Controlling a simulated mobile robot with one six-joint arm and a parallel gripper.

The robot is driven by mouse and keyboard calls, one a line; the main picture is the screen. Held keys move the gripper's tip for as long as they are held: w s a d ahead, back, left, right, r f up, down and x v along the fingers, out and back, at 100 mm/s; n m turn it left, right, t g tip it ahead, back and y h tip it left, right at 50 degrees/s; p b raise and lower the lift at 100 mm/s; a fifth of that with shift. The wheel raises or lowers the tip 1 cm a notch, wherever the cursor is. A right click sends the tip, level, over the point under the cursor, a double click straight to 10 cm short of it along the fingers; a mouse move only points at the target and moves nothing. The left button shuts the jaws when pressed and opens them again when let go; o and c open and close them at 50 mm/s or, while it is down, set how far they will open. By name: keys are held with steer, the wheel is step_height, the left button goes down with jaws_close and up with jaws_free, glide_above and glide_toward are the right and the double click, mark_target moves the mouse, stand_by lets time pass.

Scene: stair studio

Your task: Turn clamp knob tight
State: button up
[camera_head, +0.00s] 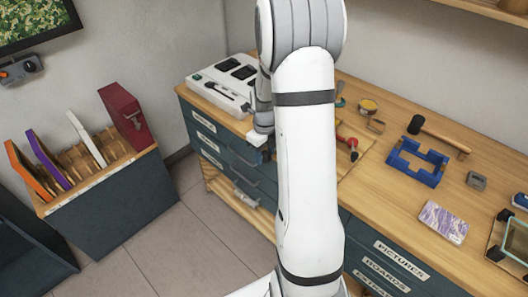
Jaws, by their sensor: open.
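My white arm crosses the middle of the view and hides part of the workbench. My gripper (265,153) hangs to the left of the arm, near the bench's front edge, small and partly hidden. Its jaws are open and I see nothing between them. A small red piece with a dark end (352,144), which may be the clamp knob, shows on the bench just right of my arm, apart from the gripper. A blue square frame (404,176), possibly a frame clamp, lies further right on the bench. How tight any knob is cannot be seen.
The wooden workbench (385,204) has drawers below. A mallet (440,137), a small grey block (476,181), a patterned piece (443,222) and a round tin (368,106) lie on it. A white device (228,83) stands at its left end. A slotted rack (100,171) stands at left.

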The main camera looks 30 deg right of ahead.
steer(key=shift+f, duration=0.1)
steer(key=c, duration=0.8)
steer(key=shift+f, duration=0.1)
steer(key=shift+s+f+b, duration=0.1)
steer(key=shift+b, duration=0.35)
